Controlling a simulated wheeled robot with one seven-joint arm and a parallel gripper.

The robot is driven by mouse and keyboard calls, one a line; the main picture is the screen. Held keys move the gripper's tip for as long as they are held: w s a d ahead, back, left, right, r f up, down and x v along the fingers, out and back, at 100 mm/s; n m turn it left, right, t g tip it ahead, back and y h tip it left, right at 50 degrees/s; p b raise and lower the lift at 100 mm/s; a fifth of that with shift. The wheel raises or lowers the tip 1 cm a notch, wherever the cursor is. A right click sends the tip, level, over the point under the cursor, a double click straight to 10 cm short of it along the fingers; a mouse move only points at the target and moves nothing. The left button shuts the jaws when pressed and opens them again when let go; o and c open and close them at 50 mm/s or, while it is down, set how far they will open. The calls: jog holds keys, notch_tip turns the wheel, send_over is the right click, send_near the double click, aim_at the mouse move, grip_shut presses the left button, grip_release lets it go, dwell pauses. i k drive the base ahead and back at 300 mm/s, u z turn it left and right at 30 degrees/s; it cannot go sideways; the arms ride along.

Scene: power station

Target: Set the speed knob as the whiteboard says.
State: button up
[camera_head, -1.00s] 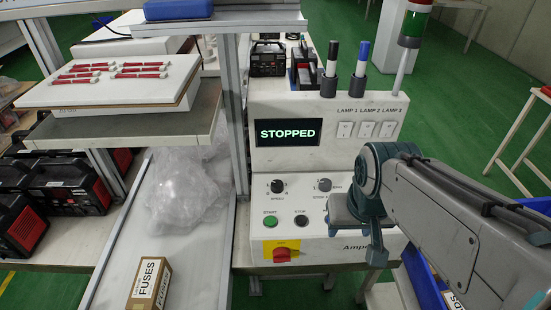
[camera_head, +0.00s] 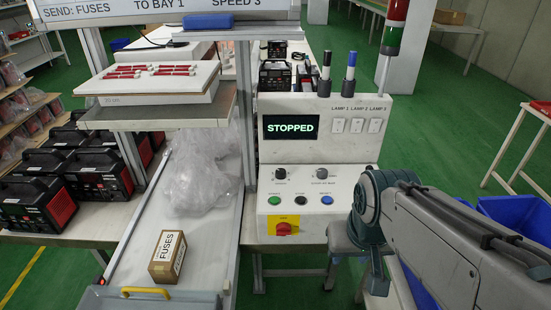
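The whiteboard (camera_head: 130,7) at the top left is cut by the frame edge; its visible line reads "SEND: FUSES TO BAY 1 SPEED 3". The speed knob (camera_head: 281,173) is the left, dark one of two on the white control panel (camera_head: 318,148); its pointer and scale are too small to read. The second knob (camera_head: 321,173) sits to its right. The display (camera_head: 291,127) reads STOPPED. My arm reaches in from the right, and its end (camera_head: 345,240) is right of and below the panel's buttons, apart from the knob. The fingers are not clearly visible.
Below the knobs are a green button (camera_head: 274,200), a black one (camera_head: 300,200), a blue one (camera_head: 326,199) and a red switch on yellow (camera_head: 283,228). A FUSES box (camera_head: 168,257) lies on the conveyor at left. A metal post (camera_head: 243,110) stands left of the panel.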

aim_at(281, 173)
jog(key=u, duration=3.1)
jog(key=k, duration=0.55)
jog(key=z, duration=1.45)
jog(key=i, duration=0.5)
jog(key=z, duration=0.05)
